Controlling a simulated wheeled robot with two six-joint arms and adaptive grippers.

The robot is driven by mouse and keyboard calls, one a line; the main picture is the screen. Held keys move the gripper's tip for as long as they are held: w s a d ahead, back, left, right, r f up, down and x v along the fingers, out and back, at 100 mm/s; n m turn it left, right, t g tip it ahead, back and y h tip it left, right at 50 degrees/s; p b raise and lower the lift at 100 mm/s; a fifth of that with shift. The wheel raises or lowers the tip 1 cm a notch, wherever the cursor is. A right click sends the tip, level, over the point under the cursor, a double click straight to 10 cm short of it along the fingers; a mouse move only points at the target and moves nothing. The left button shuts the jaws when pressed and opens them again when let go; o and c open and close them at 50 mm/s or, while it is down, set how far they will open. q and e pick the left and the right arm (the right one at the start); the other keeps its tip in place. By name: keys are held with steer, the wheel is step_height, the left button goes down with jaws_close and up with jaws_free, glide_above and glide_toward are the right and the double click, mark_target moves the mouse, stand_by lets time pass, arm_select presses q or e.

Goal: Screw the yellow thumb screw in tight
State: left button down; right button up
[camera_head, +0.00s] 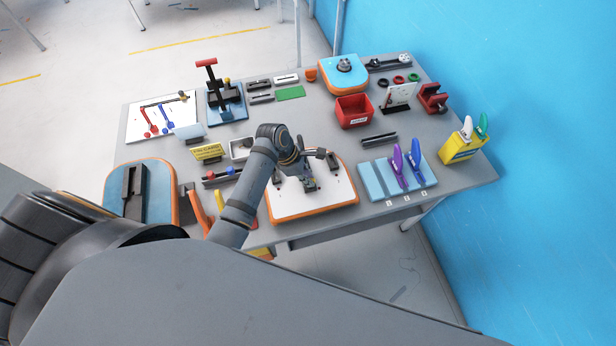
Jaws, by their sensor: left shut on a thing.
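The orange-edged white board (338,192) lies near the table's front edge and bears a small grey-green fixture (309,184). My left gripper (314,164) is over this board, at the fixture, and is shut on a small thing. That thing is most likely the yellow thumb screw, but its head is hidden by the fingers or too small to make out. I cannot tell how deep the screw sits. My right gripper is not in view.
Blue pads with purple and blue clamps (408,165) lie right of the board. A red bin (354,111) stands behind it. A yellow sign (208,152) and a blue-based press (226,104) stand to the left. The table's front edge is close to the board.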

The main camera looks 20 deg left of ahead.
arm_select(q)
steer(key=m+g, duration=0.1)
steer(key=m, duration=0.2)
steer(key=shift+w, duration=0.15)
steer(key=shift+m, duration=0.3)
steer(key=m+g, duration=0.1)
steer(key=m, duration=0.2)
steer(key=shift+g, duration=0.3)
steer(key=shift+w, duration=0.1)
steer(key=shift+r+m, duration=0.1)
steer(key=shift+m, duration=0.6)
steer(key=shift+m+g+y, duration=0.3)
steer(key=shift+m+g, duration=0.3)
steer(key=shift+m, duration=0.6)
